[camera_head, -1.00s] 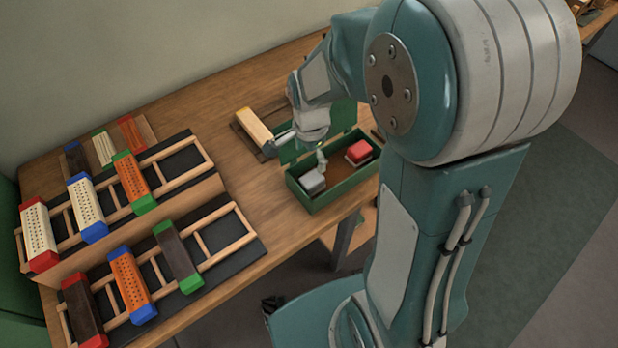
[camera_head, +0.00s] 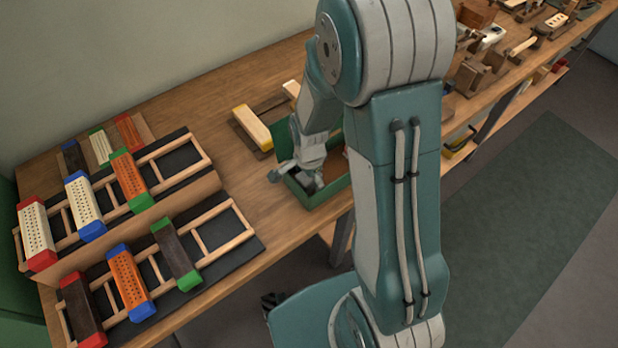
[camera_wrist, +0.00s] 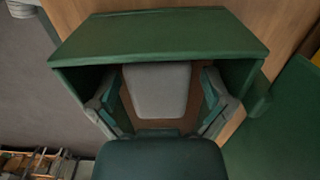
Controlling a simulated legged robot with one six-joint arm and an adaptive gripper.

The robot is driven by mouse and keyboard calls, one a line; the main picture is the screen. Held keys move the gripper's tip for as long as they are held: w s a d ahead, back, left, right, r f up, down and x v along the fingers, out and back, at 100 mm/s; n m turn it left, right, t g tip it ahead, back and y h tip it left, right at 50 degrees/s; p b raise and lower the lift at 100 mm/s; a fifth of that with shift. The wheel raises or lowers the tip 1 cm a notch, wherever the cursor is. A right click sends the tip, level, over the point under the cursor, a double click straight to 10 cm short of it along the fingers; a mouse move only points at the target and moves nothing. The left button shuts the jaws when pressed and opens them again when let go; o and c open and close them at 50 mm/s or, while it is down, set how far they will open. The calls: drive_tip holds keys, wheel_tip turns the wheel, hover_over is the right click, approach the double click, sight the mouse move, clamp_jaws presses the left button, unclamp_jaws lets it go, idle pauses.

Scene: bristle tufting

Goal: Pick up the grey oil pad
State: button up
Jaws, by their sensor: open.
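The grey oil pad (camera_wrist: 158,88) lies inside the green box (camera_wrist: 160,36), near one end wall, as the wrist view shows. My gripper (camera_wrist: 163,112) is open, with one finger on each side of the pad and a gap to each. In the head view my gripper (camera_head: 296,178) is down at the near left end of the green box (camera_head: 330,190). The pad is mostly hidden there by the fingers. The red pad seen earlier in the box is hidden behind my arm.
A cream-yellow block (camera_head: 253,128) lies behind the box. Racks with coloured, drilled brush blocks (camera_head: 130,283) stand on the left of the wooden table (camera_head: 235,178). Tools and wooden fixtures (camera_head: 490,65) crowd the far right. The table between racks and box is clear.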

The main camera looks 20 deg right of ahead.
drive_tip(key=shift+a, duration=0.1)
drive_tip(key=c, duration=1.2)
drive_tip(key=shift+r, duration=0.5)
wheel_tip(320, 180, up, 2)
drive_tip(key=shift+r, duration=0.15)
drive_tip(key=s+d+r, duration=0.2)
drive_tip(key=d+r, duration=0.1)
drive_tip(key=d, duration=0.1)
drive_tip(key=s+d+r, duration=0.2)
drive_tip(key=d+r, duration=0.1)
drive_tip(key=d, duration=0.1)
drive_tip(key=s+d+r, duration=0.2)
drive_tip(key=d+r, duration=0.1)
drive_tip(key=d, duration=0.1)
drive_tip(key=shift+s+d+r, duration=0.15)
drive_tip(key=shift+d+r, duration=0.2)
drive_tip(key=shift+r, duration=0.05)
